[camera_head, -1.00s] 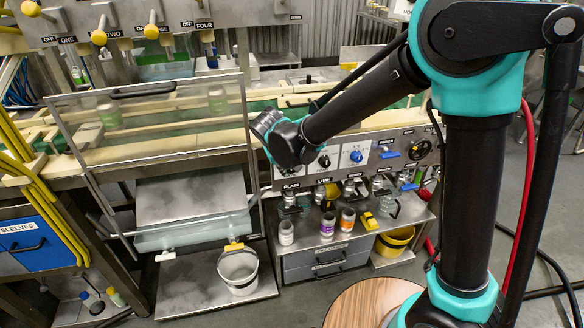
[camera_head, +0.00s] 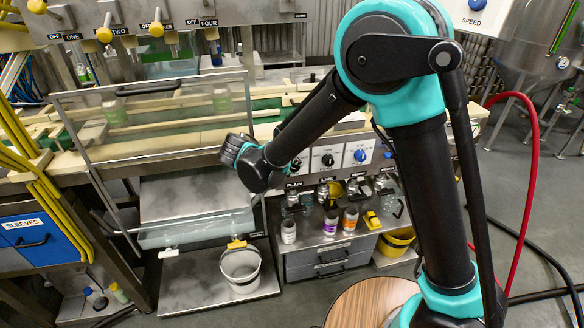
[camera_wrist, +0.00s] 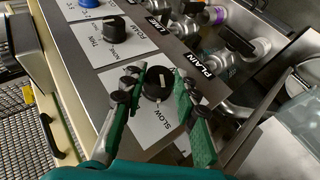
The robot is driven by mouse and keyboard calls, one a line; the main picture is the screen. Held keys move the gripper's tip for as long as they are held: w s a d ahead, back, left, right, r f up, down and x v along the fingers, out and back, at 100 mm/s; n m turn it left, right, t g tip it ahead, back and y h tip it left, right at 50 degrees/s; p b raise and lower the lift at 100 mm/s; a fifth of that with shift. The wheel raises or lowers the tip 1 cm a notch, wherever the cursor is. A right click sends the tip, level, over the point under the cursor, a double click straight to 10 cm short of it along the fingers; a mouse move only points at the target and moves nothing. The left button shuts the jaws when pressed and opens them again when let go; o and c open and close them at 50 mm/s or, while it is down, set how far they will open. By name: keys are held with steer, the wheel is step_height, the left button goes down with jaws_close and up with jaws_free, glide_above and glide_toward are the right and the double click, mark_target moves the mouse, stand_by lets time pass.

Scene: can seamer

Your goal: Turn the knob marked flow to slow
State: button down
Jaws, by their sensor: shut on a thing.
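The round black knob (camera_wrist: 158,84) sits on a white plate with SLOW (camera_wrist: 168,118) printed beside it. Its light pointer line shows on its face. The rest of the plate's lettering is hidden, so I cannot read FLOW. My gripper (camera_wrist: 155,88) has its green-padded fingers on either side of this knob and is shut on it. In the head view my wrist (camera_head: 240,152) is at the left end of the knob panel, and the fingers are hidden.
A FOAM knob (camera_wrist: 115,28) and a blue knob (camera_wrist: 88,3) are on neighbouring plates. PLAIN and LIME labels and metal taps lie alongside. In the head view, several bottles stand on a shelf (camera_head: 316,246) below, and a white bucket (camera_head: 240,268) is at lower left.

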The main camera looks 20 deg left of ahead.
steer(key=c, duration=1.2)
jaws_free()
steer(key=shift+o, duration=0.2)
steer(key=v, duration=1.2)
